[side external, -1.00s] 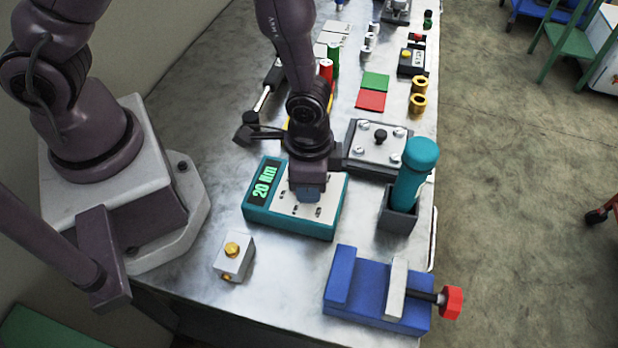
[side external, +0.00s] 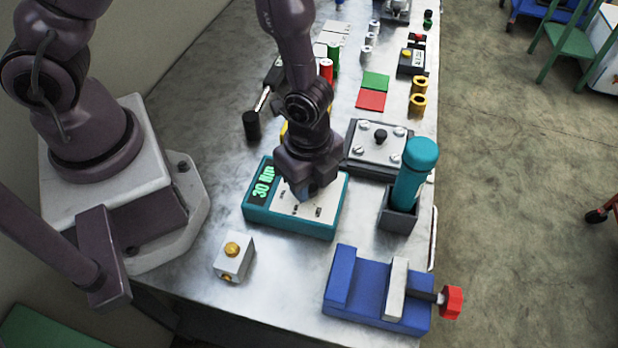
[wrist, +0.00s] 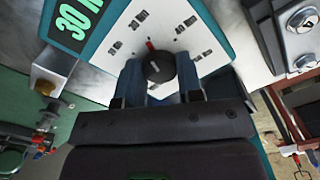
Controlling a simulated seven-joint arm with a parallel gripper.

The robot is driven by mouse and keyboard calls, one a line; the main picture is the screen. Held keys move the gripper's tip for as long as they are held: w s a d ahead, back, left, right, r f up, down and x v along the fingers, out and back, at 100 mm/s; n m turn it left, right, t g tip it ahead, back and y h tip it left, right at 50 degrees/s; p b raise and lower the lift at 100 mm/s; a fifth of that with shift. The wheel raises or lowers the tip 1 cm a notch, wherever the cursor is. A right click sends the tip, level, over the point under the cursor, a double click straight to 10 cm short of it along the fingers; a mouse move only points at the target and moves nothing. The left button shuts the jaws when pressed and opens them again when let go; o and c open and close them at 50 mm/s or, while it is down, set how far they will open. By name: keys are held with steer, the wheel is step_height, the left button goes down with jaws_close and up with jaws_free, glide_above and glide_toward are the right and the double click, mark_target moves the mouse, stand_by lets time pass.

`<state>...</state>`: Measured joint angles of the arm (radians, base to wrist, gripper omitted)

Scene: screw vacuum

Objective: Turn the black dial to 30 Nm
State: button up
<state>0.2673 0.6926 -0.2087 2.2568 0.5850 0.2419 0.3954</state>
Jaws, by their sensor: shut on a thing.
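The teal torque box (side external: 262,218) stands on the metal bench with a white top panel. Its display (side external: 263,184) reads 30 Nm in green, and the display also shows in the wrist view (wrist: 76,20). The black dial (wrist: 158,66) with a red pointer shows in the wrist view, between the blue fingers of my gripper (wrist: 160,78). The pointer faces up in that picture, between printed marks. In the side view my gripper (side external: 308,192) is down over the panel, shut on the dial, and hides it.
A plate with screws (side external: 378,146) and a teal-handled tool in a dark holder (side external: 398,214) stand to the right. A blue vise (side external: 372,290) and a small grey box with a yellow button (side external: 234,256) are in front. A black cylinder (side external: 251,126) stands behind.

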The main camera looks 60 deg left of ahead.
steer(key=shift+m, duration=0.5)
steer(key=o, duration=0.9)
steer(key=shift+r, duration=0.1)
step_height(320, 180, up, 13)
steer(key=shift+f, duration=0.1)
